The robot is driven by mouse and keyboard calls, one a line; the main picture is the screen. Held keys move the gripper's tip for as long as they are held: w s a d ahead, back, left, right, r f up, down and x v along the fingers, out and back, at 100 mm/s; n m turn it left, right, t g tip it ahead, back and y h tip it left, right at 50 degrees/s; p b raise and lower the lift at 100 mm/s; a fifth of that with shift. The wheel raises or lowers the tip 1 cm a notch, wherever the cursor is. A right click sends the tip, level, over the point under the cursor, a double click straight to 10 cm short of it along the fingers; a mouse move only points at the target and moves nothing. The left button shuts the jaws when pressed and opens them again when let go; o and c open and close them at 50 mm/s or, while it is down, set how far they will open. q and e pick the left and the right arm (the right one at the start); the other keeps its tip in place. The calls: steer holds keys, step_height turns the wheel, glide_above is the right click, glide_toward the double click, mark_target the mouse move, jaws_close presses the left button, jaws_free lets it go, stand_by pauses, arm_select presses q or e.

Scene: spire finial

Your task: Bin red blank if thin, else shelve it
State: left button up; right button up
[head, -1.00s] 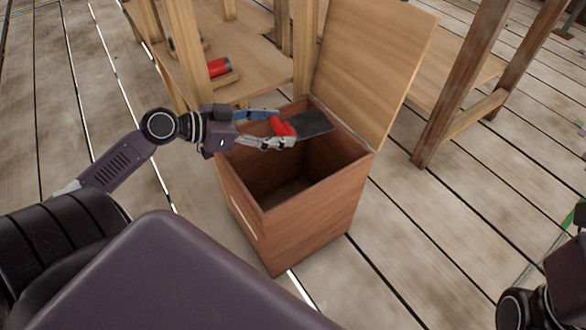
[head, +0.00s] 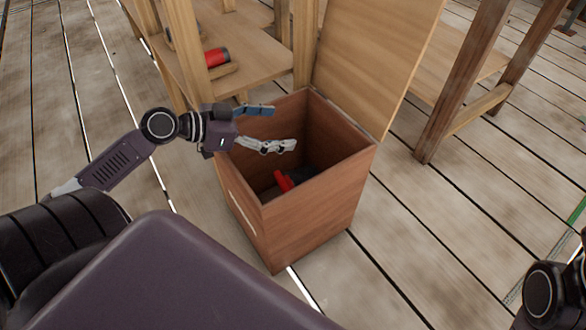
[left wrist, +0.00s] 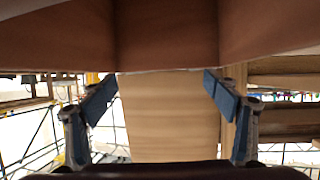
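The red blank (head: 283,181), with a dark grey part beside it, is down inside the open wooden bin (head: 310,220). The bin's near wall hides part of it. My left gripper (head: 283,127) is above the bin opening with its fingers spread and nothing between them. In the left wrist view its two fingers (left wrist: 165,95) also stand wide apart and empty. Another red cylinder with a dark end (head: 216,57) lies on the wooden shelf (head: 255,75) behind the bin. At the right edge only part of my right arm shows; its fingers are out of view.
The bin's raised lid (head: 375,65) leans up behind its opening. Wooden posts (head: 460,80) of a rack stand to the right. The plank floor (head: 450,230) right of the bin is clear.

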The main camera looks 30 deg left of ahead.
arm_select(q)
steer(key=shift+s+f, duration=0.1)
steer(key=shift+s, duration=0.05)
steer(key=v, duration=1.1)
steer(key=shift+s+a+r, duration=0.2)
steer(key=shift+s+r, duration=0.05)
steer(key=shift+r, duration=0.05)
